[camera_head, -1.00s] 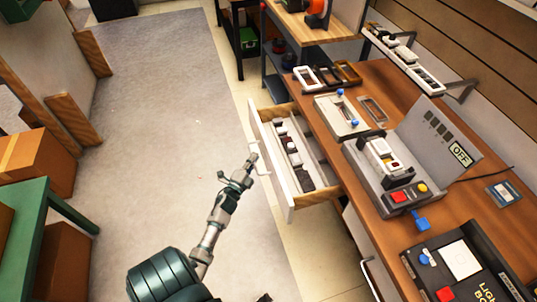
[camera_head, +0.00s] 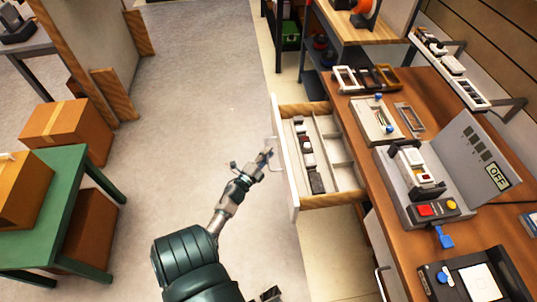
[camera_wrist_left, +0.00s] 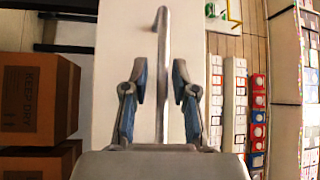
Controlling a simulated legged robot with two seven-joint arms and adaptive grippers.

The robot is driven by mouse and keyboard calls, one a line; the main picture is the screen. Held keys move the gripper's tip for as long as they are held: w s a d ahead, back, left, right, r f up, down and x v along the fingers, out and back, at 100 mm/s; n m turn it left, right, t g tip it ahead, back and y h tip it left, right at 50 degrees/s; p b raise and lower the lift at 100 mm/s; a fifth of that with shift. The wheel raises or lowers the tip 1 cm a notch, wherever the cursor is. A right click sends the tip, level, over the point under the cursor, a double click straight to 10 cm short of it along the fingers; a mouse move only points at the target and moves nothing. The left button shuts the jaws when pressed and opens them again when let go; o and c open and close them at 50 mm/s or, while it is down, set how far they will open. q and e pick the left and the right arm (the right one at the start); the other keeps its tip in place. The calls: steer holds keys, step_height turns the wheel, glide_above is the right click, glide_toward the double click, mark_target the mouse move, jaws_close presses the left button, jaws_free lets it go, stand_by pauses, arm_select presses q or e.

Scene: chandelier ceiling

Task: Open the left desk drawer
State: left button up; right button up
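The left desk drawer (camera_head: 286,165) stands pulled out from the wooden desk (camera_head: 415,120), its inside showing dividers and a row of small dark and white items. Its pale metal handle (camera_head: 277,165) is on the white front. My left gripper (camera_head: 267,156) is at this handle. In the left wrist view, the handle bar (camera_wrist_left: 162,60) runs between the two blue-padded fingers of the left gripper (camera_wrist_left: 158,85); the fingers are apart, with gaps to the bar on both sides. A small dark part at the bottom edge of the head view may be my right gripper (camera_head: 270,294); its fingers cannot be made out.
The grey floor (camera_head: 200,85) left of the drawer is clear. A green table (camera_head: 50,215) with cardboard boxes (camera_head: 68,130) around it stands at left. On the desk are a grey device with an OFF panel (camera_head: 478,150) and a black box (camera_head: 455,285).

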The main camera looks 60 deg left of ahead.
arm_select(q)
steer(key=shift+a+f, duration=0.1)
steer(key=shift+a, duration=0.05)
steer(key=v, duration=1.2)
steer(key=shift+f, duration=0.2)
steer(key=shift+w, duration=0.15)
